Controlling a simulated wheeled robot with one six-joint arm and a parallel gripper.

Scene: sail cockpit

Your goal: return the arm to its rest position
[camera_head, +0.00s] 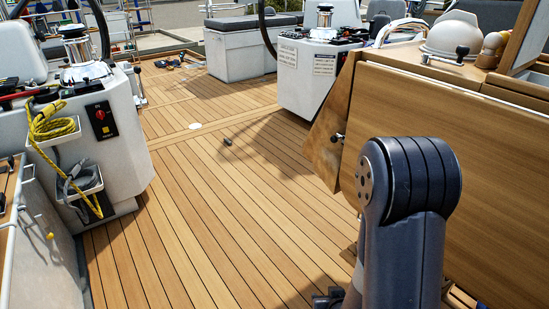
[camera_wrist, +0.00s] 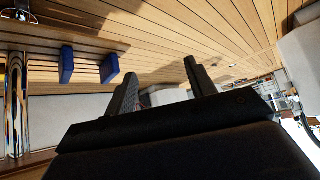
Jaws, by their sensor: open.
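My arm stands at the right front of the head view, with its thick dark grey joint (camera_head: 410,190) in front of the wooden table. My gripper (camera_wrist: 161,68) shows in the wrist view, with its two dark fingers spread apart and nothing visible between them. The gripper cannot be made out clearly in the head view.
The wooden table (camera_head: 455,125) stands close behind my arm. A white pedestal (camera_head: 115,150) with a yellow rope (camera_head: 48,125) is at left. A small dark object (camera_head: 227,142) lies on the open teak deck (camera_head: 190,230). Two blue pieces (camera_wrist: 109,68) and a chrome post (camera_wrist: 16,105) show in the wrist view.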

